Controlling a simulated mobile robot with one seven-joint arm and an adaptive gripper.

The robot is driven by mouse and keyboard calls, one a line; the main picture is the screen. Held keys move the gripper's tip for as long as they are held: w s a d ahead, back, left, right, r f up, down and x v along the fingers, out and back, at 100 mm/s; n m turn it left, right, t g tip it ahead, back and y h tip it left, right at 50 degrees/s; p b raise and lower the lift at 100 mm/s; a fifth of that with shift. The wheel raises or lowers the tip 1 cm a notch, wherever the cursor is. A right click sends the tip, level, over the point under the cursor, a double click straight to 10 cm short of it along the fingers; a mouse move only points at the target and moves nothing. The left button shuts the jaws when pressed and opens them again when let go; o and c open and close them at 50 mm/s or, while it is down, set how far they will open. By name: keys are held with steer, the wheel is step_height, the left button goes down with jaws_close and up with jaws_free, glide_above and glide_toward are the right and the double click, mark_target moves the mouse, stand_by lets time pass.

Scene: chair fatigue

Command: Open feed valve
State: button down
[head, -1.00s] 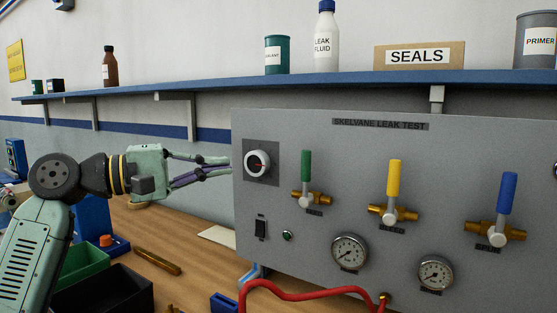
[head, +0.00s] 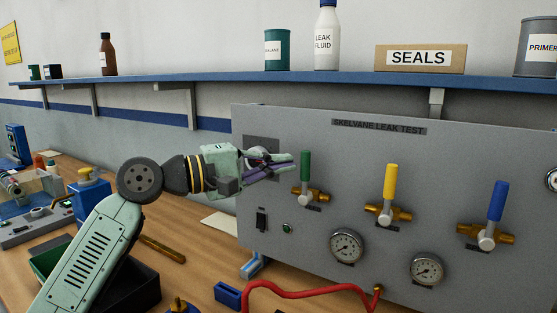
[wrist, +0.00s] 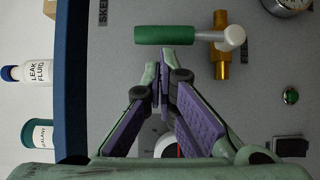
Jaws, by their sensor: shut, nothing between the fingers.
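The grey leak test panel (head: 400,150) carries three brass valves, with green (head: 305,165), yellow (head: 390,181) and blue (head: 498,202) lever handles, all standing roughly upright. In the wrist view, my fingertips (wrist: 159,62) appear right beside the green handle (wrist: 165,34). I cannot tell whether they touch. My gripper mostly hides the round knob on the panel.
Two gauges (head: 346,246) and a red hose (head: 310,290) are low on the panel. A switch (head: 262,219) and a green button (head: 287,228) sit below my gripper. A blue shelf (head: 330,78) with containers runs above. Bins and tools are on the bench.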

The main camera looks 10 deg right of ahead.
mark_target(306, 159)
steer(key=shift+s+d+r+b, duration=0.2)
steer(key=shift+s+d+b, duration=0.15)
steer(key=shift+b, duration=0.75)
steer(key=s+d+m+y+b, duration=0.1)
steer(key=s+d+r+m+b, duration=0.1)
steer(key=b, duration=0.1)
steer(key=shift+s+d+m+y, duration=0.3)
steer(key=shift+s+d+y, duration=0.05)
steer(key=shift+y, duration=0.05)
steer(key=shift+s+d+f+m+t+y+b, duration=0.55)
steer(key=shift+s+d+f+m+y, duration=0.45)
steer(key=shift+s+d+m+y, duration=0.35)
steer(key=shift+s+d+f+m+t+y+b, duration=0.55)
steer(key=shift+s+d+f+m+y, duration=0.55)
steer(key=shift+m, duration=0.35)
steer(key=shift+s+d, duration=0.1)
steer(key=shift+r, duration=0.1)
